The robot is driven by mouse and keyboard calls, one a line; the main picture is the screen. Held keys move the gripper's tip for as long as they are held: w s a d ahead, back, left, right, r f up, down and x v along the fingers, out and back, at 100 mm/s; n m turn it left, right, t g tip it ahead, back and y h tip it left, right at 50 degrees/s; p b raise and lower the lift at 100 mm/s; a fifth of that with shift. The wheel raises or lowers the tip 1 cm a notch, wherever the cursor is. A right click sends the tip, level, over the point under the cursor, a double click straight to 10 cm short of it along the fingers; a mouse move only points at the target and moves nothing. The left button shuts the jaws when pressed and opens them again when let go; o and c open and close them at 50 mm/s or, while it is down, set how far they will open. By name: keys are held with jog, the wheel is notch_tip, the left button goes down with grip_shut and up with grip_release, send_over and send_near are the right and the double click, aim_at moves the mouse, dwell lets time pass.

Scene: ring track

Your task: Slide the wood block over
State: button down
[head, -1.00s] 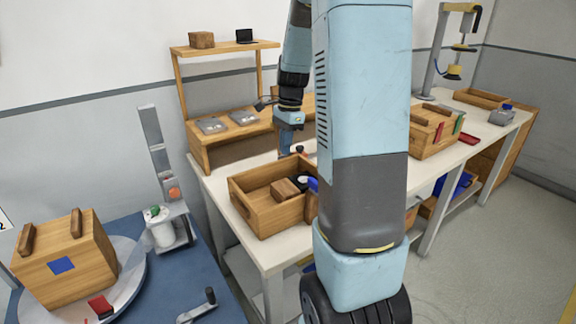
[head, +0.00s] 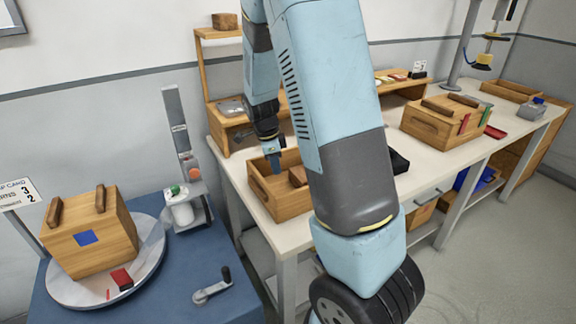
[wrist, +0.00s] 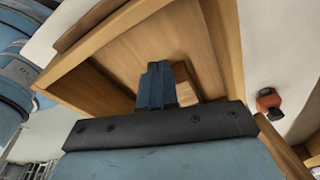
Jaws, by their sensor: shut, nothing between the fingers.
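The wood block (head: 297,176) lies inside an open wooden tray (head: 290,208) on the white workbench. My arm hides the right part of the tray and some of the block's surroundings. My gripper (head: 278,170) reaches down into the tray, just left of the block. In the wrist view the shut fingers (wrist: 157,86) point at the tray floor with nothing between them. The block (wrist: 186,85) shows right beside them, partly covered by the fingers. I cannot tell whether they touch it.
A blue table (head: 180,275) at the left carries a wooden crate (head: 92,235) on a round turntable. A wooden shelf (head: 216,110) stands behind the tray. Another wooden box (head: 440,122) sits further right on the bench. The tray walls surround my fingers closely.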

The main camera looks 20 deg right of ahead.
aim_at(303, 179)
jog(key=s+d, duration=0.1)
jog(key=d, duration=0.2)
jog(key=s+d, duration=0.1)
jog(key=d, duration=0.6)
jog(key=shift+s+d, duration=0.2)
jog(key=shift+s, duration=0.2)
jog(key=shift+d+f, duration=0.1)
jog(key=shift+f, duration=0.5)
jog(key=shift+s+f, duration=0.2)
jog(key=shift+s, duration=0.05)
